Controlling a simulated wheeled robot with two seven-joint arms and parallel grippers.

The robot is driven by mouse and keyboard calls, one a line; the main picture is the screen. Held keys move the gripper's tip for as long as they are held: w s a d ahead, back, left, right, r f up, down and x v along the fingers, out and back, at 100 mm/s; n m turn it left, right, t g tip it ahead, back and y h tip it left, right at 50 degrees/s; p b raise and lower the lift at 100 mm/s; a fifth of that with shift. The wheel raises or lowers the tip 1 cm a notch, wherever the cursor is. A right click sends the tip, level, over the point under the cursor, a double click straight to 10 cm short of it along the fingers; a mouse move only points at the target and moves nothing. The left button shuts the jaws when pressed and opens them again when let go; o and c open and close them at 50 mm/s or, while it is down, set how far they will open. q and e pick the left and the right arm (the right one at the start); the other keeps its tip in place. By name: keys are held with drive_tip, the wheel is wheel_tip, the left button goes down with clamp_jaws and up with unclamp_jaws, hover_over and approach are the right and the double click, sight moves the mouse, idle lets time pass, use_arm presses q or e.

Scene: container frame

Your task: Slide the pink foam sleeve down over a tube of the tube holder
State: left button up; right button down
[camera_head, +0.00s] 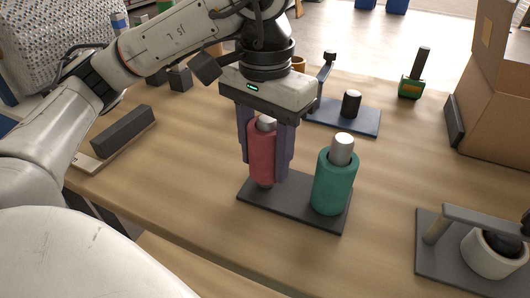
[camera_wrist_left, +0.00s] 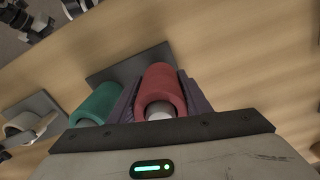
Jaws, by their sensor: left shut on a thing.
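The pink foam sleeve (camera_head: 262,152) is upright between the fingers of my left gripper (camera_head: 265,168), which is shut on it. It is around the left tube of the tube holder (camera_head: 296,210); the tube's pale top shows just above the sleeve, and a short grey stretch shows below it, over the dark base plate. A teal sleeve (camera_head: 334,182) is around the right tube, low on the plate, with the pale tube end sticking out on top. In the left wrist view the pink sleeve (camera_wrist_left: 163,85) shows a pale tube end inside its opening, with the teal sleeve (camera_wrist_left: 97,103) beside it.
A grey fixture with a white ring (camera_head: 490,255) stands at the right front. Behind the holder are a blue-grey stand (camera_head: 345,117) and a green-based tool (camera_head: 411,86). A cardboard box (camera_head: 495,100) is at the back right. A dark block (camera_head: 122,132) lies at the left.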

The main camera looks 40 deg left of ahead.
use_arm(q)
drive_tip(key=shift+f+b, duration=0.65)
drive_tip(key=shift+f, duration=0.1)
drive_tip(key=shift+f+b, duration=0.45)
drive_tip(key=shift+f, duration=0.05)
idle(0.3)
drive_tip(key=o, duration=1.7)
